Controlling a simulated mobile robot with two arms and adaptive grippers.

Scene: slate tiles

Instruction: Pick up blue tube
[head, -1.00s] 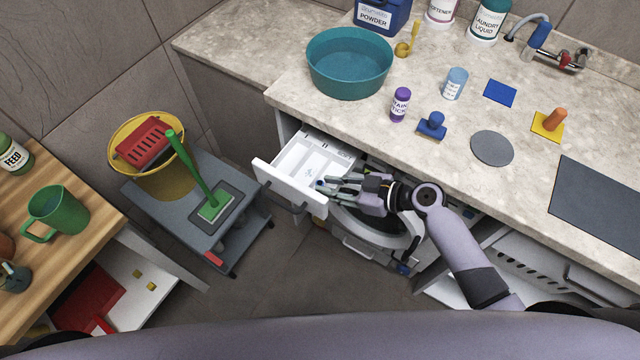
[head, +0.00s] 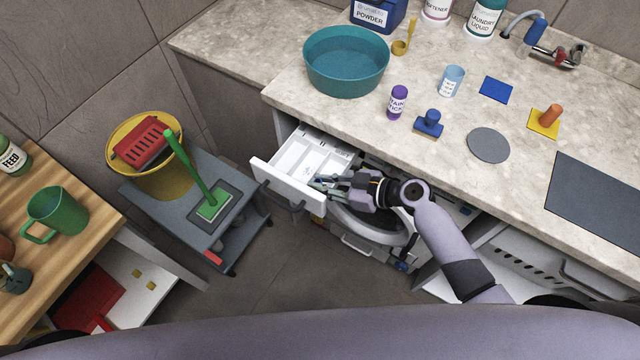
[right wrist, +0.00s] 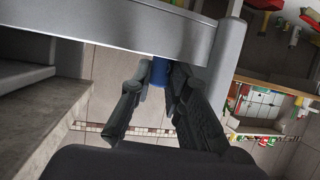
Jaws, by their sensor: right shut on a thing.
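My right gripper (head: 322,182) is over the front of an open white drawer (head: 290,186) under the counter. In the right wrist view, a small blue tube (right wrist: 158,77) sits between the two fingertips of the gripper (right wrist: 157,88), and the fingers are shut on it. Part of the tube is hidden by the fingers and by the grey drawer panel above it. In the head view the tube is hidden by the fingers. My left gripper is not in view.
A washing machine (head: 372,232) stands below the drawer. A grey cart (head: 160,212) stands to the left.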

